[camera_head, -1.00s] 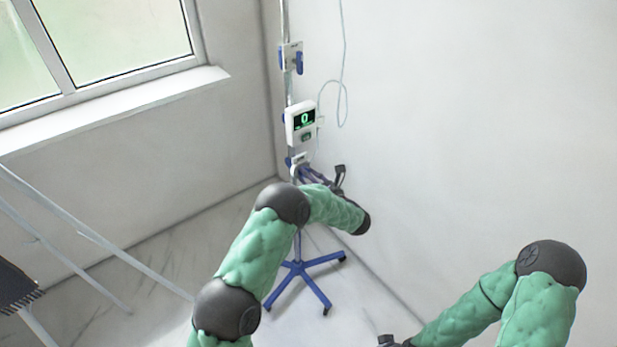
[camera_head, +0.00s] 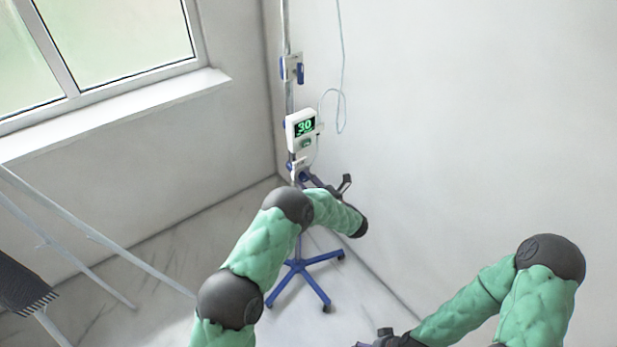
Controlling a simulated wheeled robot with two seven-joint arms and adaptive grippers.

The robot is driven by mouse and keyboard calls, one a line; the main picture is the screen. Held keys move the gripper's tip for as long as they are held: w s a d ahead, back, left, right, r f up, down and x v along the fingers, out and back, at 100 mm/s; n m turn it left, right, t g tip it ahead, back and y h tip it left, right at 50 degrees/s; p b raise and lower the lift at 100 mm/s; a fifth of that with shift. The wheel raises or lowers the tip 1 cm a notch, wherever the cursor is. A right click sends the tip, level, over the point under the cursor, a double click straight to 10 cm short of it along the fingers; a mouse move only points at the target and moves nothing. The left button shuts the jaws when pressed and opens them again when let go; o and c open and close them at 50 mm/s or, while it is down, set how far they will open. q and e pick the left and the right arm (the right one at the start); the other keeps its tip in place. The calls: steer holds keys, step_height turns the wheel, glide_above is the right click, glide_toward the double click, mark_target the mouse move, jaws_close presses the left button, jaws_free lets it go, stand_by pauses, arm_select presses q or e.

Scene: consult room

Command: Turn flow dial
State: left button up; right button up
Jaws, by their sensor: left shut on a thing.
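A white pump box (camera_head: 302,131) on the pole has a dark screen that shows a green 30. Below it, a small white unit (camera_head: 300,164) sits on the same pole, at the flow dial. The dial itself is small and mostly hidden by the fingers. My right gripper (camera_head: 385,341) is at the bottom edge, mostly cut off, well away from the pole.
The pole stands on a blue wheeled base (camera_head: 298,268) near the room's corner. A blue clamp (camera_head: 291,69) sits higher up, and a thin tube (camera_head: 341,100) hangs beside the wall. A window and metal legs (camera_head: 100,240) are at left.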

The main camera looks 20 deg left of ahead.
arm_select(q)
steer(key=m+p, duration=0.2)
steer(key=m, duration=0.3)
steer(key=shift+m, duration=0.3)
steer(key=m+p, duration=0.1)
steer(key=m, duration=0.3)
steer(key=shift+f+m, duration=0.1)
steer(key=shift+m, duration=0.6)
steer(key=o, duration=1.1)
steer(key=shift+o, duration=0.2)
steer(key=shift+d, duration=0.1)
steer(key=v, duration=1.2)
